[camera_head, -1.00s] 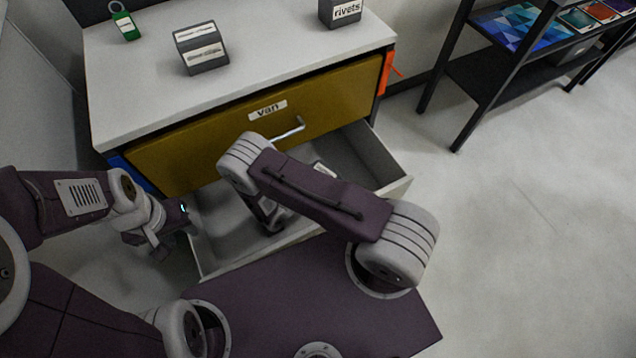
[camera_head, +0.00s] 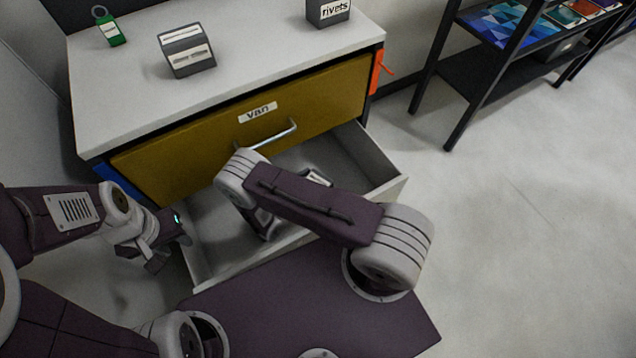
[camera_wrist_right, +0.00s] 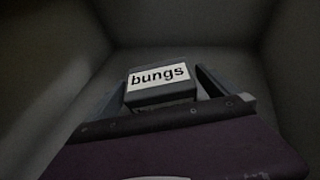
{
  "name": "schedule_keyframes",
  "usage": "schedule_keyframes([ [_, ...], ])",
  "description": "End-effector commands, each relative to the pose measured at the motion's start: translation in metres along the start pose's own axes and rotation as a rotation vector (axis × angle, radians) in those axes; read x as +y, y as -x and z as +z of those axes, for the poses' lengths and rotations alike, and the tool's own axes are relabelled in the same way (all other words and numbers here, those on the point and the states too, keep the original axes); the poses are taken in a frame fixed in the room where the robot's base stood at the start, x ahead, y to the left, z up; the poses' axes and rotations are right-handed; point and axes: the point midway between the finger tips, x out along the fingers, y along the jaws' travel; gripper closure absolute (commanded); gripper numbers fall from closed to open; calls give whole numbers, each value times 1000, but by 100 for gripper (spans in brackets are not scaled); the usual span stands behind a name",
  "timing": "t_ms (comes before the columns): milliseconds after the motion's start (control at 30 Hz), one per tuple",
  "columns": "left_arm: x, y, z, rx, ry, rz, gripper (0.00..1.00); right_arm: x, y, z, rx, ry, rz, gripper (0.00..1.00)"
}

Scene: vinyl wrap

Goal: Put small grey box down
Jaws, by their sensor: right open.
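The small grey box (camera_wrist_right: 160,94) shows in the right wrist view with a white label reading "bungs". It is inside the open drawer (camera_head: 384,187). My right gripper (camera_wrist_right: 162,80) is open, with one finger on each side of the box; whether the fingers touch it I cannot tell. The lower part of the box is hidden by the gripper's own body. In the head view my right forearm covers most of the gripper and the drawer middle. My left gripper (camera_head: 168,248) hangs beside the drawer's left side; its finger gap is unclear.
The cabinet (camera_head: 90,105) has a yellow drawer front (camera_head: 190,145) labelled "van" with a metal handle (camera_head: 268,138). On top are a rivets box (camera_head: 328,12), a grey labelled box (camera_head: 187,50) and a green tag (camera_head: 110,30). A dark shelf (camera_head: 470,75) stands at right; the floor before it is clear.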

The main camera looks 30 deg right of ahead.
Motion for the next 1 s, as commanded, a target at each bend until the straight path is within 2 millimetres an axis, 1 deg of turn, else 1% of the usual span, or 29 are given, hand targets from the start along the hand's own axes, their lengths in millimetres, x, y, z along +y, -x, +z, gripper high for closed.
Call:
schedule_keyframes([
  [67,0,2,0,0,0,0,64,0,1,2,0,0,0,1],
  [100,0,6,0,0,0,0,64,0,2,6,0,0,0,1],
  [133,0,5,0,0,0,0,64,1,6,5,0,0,2,1],
  [400,0,14,-1,0,0,0,64,1,59,4,0,0,6,1],
  [500,0,15,-2,0,0,0,64,1,72,4,0,-1,3,1],
  [633,0,15,-2,0,0,0,64,0,77,3,0,0,0,1],
  [1000,0,15,-2,0,0,0,64,0,76,3,0,0,0,1],
])
